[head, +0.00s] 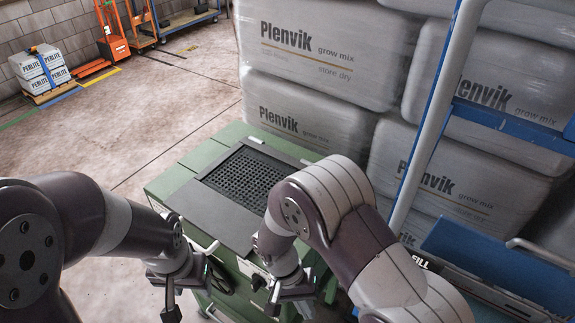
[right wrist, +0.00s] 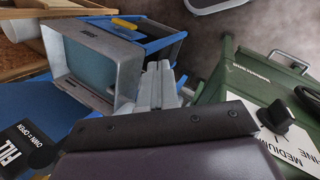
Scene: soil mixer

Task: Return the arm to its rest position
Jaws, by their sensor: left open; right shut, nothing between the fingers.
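My right arm reaches in from the right in the head view, bent over the green soil mixer (head: 180,180). Its gripper (head: 284,302) hangs low by the mixer's front. In the right wrist view the right gripper's grey fingers (right wrist: 160,82) are together with nothing between them. They point toward the space between a grey-framed box (right wrist: 122,82) and the green mixer (right wrist: 238,85). My left arm comes in from the left, and its open, empty gripper (head: 170,292) is low beside the mixer's left front. The tips of both grippers are partly unclear in the head view.
The mixer has a black grate (head: 245,178) on top and a black knob (right wrist: 276,116) on a white label. Wrapped Plenvik sacks (head: 300,60) stand behind. A blue frame with a pale post (head: 432,130) and a FILL label (right wrist: 18,150) are close on the right. Open floor lies left.

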